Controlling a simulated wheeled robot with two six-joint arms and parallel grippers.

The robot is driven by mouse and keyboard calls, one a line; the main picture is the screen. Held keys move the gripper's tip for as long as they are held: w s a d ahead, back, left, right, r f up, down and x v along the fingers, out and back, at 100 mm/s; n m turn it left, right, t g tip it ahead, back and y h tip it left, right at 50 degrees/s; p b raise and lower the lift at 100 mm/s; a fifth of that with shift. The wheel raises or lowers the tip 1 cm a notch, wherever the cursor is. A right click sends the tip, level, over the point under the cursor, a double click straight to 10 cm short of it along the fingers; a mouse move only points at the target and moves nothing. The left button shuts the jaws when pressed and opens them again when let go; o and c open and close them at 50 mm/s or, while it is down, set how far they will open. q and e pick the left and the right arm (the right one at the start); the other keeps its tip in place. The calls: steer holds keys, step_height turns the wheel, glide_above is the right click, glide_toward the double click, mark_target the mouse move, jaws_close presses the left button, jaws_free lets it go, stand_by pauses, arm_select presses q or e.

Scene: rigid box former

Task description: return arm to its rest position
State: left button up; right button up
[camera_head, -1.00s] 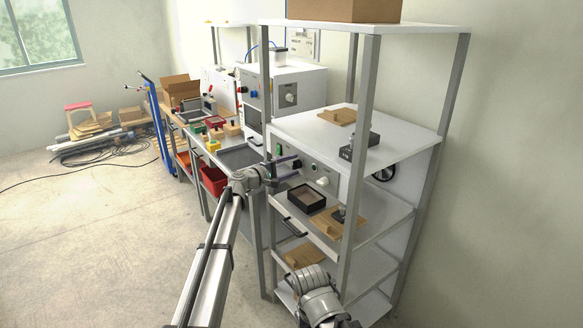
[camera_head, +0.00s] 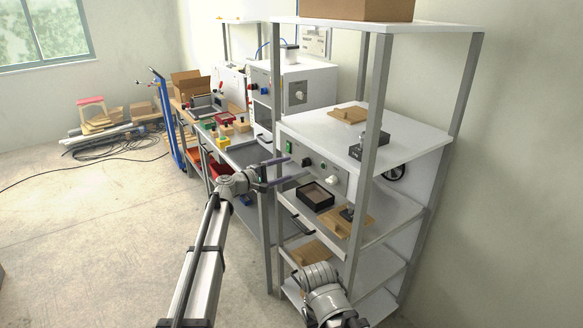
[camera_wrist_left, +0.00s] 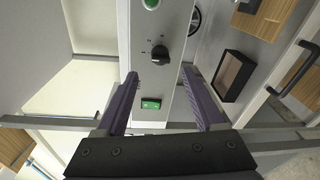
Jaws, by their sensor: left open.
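My left gripper (camera_head: 297,167) is in front of the near shelf rack, beside the white machine front (camera_head: 325,172) with its dark knob and green switch. Its two purple fingers are apart with nothing between them. In the left wrist view the open fingers (camera_wrist_left: 159,77) frame the machine panel, with a dark knob (camera_wrist_left: 159,54) and a green switch (camera_wrist_left: 151,104). My left arm reaches in from the bottom left of the head view. A grey link of my right arm (camera_head: 325,300) shows at the bottom; its gripper is not visible.
The rack's metal post (camera_head: 366,165) stands right of my left gripper. A black open box (camera_head: 315,196) and a wooden board lie on the shelf below the machine. A workbench with a red bin (camera_head: 219,169) stands behind.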

arm_select(q)
steer(key=s+d+f+m+g+y, duration=0.2)
steer(key=s+d+f+m+g, duration=0.3)
steer(key=s, duration=0.6)
steer(key=s+d+f+m+g+y, duration=0.25)
steer(key=s+d+f, duration=0.4)
steer(key=s, duration=0.45)
steer(key=s+a+f+m+g+y, duration=0.1)
steer(key=s+a+f+m+y, duration=0.1)
steer(key=s, duration=0.6)
steer(key=s+a+f+m+g+y, duration=0.1)
steer(key=s+a+f+m+y, duration=0.1)
steer(key=s, duration=0.6)
steer(key=s+a+f+m+g+y, duration=0.2)
steer(key=s+a+f+y, duration=0.2)
steer(key=s+a+y, duration=0.2)
steer(key=s+a, duration=0.1)
steer(key=s, duration=0.1)
steer(key=shift+s+a+f+m, duration=0.15)
steer(key=shift+s+f+m, duration=0.2)
steer(key=shift+s, duration=0.05)
